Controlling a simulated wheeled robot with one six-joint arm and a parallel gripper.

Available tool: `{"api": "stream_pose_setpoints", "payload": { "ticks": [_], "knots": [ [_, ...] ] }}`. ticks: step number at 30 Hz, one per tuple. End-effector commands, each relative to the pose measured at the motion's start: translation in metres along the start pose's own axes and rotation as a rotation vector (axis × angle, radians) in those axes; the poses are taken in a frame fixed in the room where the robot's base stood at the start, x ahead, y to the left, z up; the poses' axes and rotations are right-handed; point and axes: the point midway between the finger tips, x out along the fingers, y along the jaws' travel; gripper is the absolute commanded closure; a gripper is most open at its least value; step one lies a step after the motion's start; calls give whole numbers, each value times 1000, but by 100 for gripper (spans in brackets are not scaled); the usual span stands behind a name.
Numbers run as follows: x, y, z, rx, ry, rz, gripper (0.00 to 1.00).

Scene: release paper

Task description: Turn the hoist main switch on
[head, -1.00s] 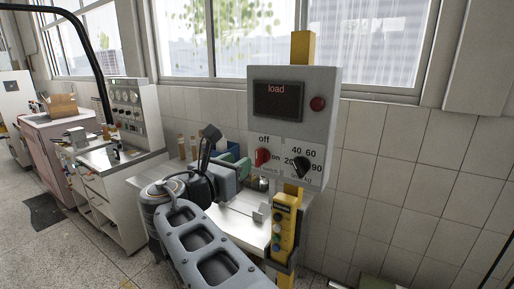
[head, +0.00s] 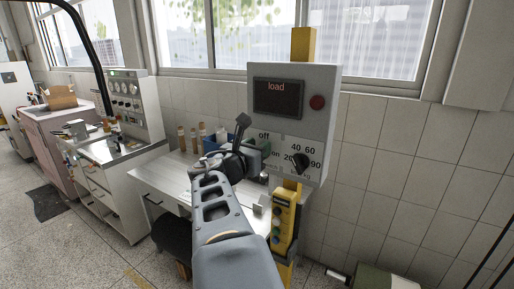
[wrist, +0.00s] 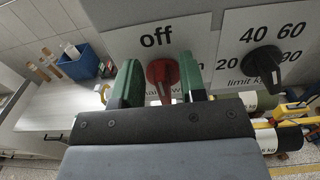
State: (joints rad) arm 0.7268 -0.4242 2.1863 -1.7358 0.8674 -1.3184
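The main switch is a red knob (wrist: 162,76) on a white plate, with "off" above it and "on" at its right, partly covered. The plate is on the front of the grey hoist box (head: 329,120), whose display reads "load". In the wrist view my gripper (wrist: 161,78) has one green finger on each side of the knob, close to it. I cannot tell whether they touch it. In the head view my gripper (head: 259,150) is in front of the plate and hides the knob.
A black limit dial (head: 301,161) is right of the switch, also in the wrist view (wrist: 264,59). A yellow pendant (head: 283,222) with buttons hangs below the box. A white table (head: 160,178) with a blue bin (wrist: 78,62) and brown-topped bottles stands at left.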

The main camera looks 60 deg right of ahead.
Motion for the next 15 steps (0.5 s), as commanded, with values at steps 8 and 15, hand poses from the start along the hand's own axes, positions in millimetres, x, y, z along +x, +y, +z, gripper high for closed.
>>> {"api": "stream_pose_setpoints", "payload": {
  "ticks": [8, 15],
  "knots": [
    [0, 0, 0, 0, 0, 0, 80],
    [0, 0, 0, 0, 0, 0, 100]
  ]
}}
